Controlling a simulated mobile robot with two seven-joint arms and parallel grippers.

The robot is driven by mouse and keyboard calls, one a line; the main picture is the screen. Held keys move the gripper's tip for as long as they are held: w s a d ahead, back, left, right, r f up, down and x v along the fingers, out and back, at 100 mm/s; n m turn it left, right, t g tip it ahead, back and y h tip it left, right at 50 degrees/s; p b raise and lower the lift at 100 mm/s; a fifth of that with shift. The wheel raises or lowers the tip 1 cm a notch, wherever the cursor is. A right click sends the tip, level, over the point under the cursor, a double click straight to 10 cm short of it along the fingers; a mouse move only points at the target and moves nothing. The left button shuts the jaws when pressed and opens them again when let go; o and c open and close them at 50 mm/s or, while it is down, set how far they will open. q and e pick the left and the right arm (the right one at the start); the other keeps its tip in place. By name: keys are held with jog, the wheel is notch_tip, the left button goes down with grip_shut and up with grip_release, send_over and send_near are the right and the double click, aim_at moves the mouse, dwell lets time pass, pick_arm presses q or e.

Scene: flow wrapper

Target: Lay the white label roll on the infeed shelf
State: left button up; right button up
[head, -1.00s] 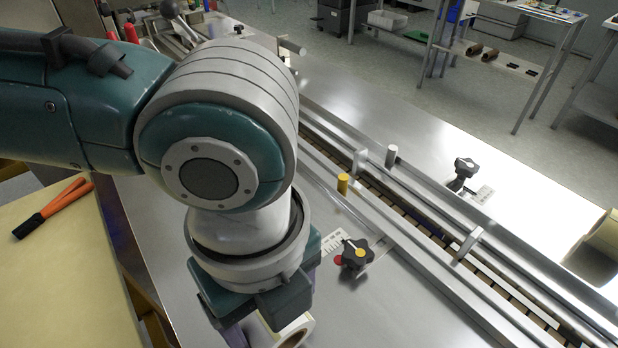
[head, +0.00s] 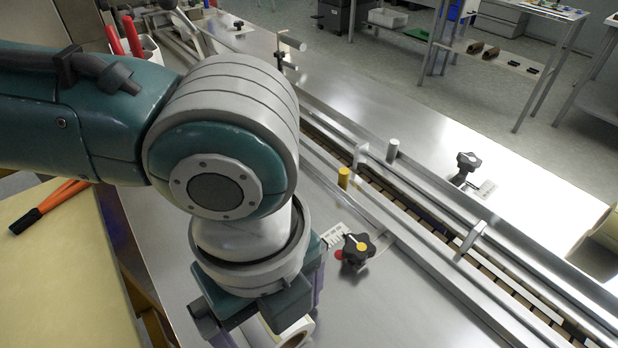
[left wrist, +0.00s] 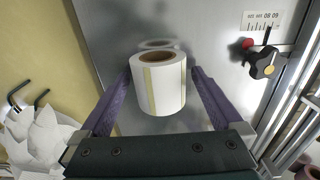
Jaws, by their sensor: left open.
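The white label roll (left wrist: 158,88) has a brown core and a pale yellow stripe. In the left wrist view it sits between the two purple fingers of my left gripper (left wrist: 158,80), which are open with a gap at each side. In the head view only part of the roll (head: 297,333) shows at the bottom edge, below my wrist. It is over the steel surface (head: 400,310) beside the conveyor; I cannot tell whether it touches it. I cannot tell which part is the infeed shelf. My right gripper is not in view.
A black knob (head: 356,248) with a red spot stands just right of my gripper. A tan board (head: 50,270) with orange-handled pliers (head: 50,205) lies left. Bare steel lies between knob and gripper.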

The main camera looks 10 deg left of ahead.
pick_arm(q)
notch_tip(320, 180, up, 10)
jog(key=shift+p, duration=0.8)
jog(key=shift+d, duration=0.1)
